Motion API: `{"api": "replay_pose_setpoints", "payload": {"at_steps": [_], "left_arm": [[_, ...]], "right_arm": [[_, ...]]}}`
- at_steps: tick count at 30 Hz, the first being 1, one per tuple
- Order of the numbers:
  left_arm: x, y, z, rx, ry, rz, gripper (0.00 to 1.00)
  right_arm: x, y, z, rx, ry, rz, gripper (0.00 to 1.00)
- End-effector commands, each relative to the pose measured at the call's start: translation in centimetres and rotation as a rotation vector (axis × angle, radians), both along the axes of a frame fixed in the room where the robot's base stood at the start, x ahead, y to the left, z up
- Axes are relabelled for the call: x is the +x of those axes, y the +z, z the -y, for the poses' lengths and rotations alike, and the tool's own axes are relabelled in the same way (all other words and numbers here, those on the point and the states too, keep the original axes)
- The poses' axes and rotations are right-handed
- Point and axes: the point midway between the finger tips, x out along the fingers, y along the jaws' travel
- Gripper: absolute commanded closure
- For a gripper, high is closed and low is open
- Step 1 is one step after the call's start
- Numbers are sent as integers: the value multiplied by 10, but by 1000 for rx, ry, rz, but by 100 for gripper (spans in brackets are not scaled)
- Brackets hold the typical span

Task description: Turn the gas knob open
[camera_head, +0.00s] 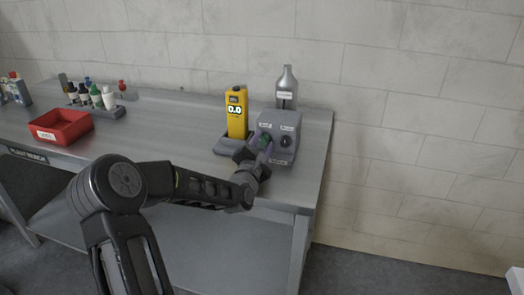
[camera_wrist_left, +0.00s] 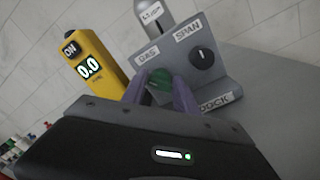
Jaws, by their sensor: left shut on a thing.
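The gas knob is green (camera_wrist_left: 160,82) and sits on the left half of a grey panel box (camera_head: 287,122) under a "GAS" label; it also shows in the head view (camera_head: 265,139). My left gripper (camera_head: 262,151) reaches the box from the left. In the left wrist view its two purple fingers (camera_wrist_left: 160,92) stand on either side of the green knob and are shut on it. The knob's turn position is hidden by the fingers. My right gripper is not in view.
A black "SPAN" knob (camera_wrist_left: 203,57) is just right of the gas knob. A yellow meter (camera_head: 236,112) reading 0.0 stands left of the box, a grey bottle (camera_head: 286,86) behind it. A red bin (camera_head: 61,126) and small bottles (camera_head: 96,95) are farther left on the steel bench.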

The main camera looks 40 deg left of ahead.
Motion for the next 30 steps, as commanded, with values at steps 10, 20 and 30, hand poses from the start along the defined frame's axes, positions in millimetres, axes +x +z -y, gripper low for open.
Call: {"api": "replay_pose_setpoints", "payload": {"at_steps": [10, 20, 30], "left_arm": [[1, -6, 3, 306, -6, -105, 100], [1, -6, 3, 513, -5, -180, 100], [0, -4, 2, 580, -6, -207, 100]], "right_arm": [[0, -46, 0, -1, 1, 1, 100], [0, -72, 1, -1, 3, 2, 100], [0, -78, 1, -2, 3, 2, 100]]}}
